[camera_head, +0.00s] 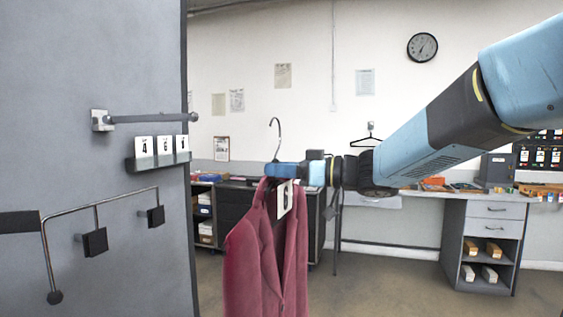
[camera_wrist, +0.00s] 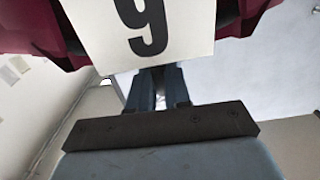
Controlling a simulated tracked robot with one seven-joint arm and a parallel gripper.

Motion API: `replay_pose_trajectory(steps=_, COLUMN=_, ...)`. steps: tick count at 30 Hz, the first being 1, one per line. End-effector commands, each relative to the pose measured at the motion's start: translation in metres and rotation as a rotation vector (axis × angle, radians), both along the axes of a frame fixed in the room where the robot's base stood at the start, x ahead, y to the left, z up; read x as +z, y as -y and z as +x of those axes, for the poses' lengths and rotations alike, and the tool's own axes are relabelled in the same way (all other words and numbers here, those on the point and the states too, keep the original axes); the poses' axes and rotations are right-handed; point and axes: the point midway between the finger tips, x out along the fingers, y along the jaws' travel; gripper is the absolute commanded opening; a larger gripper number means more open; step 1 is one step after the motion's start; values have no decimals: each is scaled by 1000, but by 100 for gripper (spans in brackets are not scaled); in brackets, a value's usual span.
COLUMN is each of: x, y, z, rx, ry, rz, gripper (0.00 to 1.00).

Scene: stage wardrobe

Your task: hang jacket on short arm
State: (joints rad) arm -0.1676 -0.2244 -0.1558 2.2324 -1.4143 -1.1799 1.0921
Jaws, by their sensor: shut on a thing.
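A dark red jacket (camera_head: 262,262) hangs on a hanger with a metal hook (camera_head: 276,135), which points up. A white tag (camera_head: 284,199) marked 6 is at its collar; in the wrist view the tag (camera_wrist: 150,25) reads like a 9. My gripper (camera_head: 277,170) is shut on the hanger just below the hook and holds the jacket upright in the air. In the wrist view the fingers (camera_wrist: 157,88) run up behind the tag, and their grip is hidden. A short grey arm (camera_head: 152,118) sticks out from the grey panel at left, apart from the hook and slightly higher than my gripper.
Number cards (camera_head: 163,145) stand in a holder under the short arm. A bent chrome rail (camera_head: 110,199) with black blocks is lower on the grey panel (camera_head: 80,80). Desks (camera_head: 485,235) stand at the back. Open air lies between hook and arm.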

Motion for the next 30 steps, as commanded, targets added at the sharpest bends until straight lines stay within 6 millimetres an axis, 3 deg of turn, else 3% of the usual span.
replay_pose_trajectory(steps=4, x=16, y=3, z=-20, rx=9, ry=4, rz=2, gripper=0)
replay_pose_trajectory(steps=10, x=23, y=5, z=-31, rx=12, ry=2, rz=2, gripper=0)
replay_pose_trajectory(steps=30, x=23, y=-24, z=-19, rx=12, ry=0, rz=1, gripper=0)
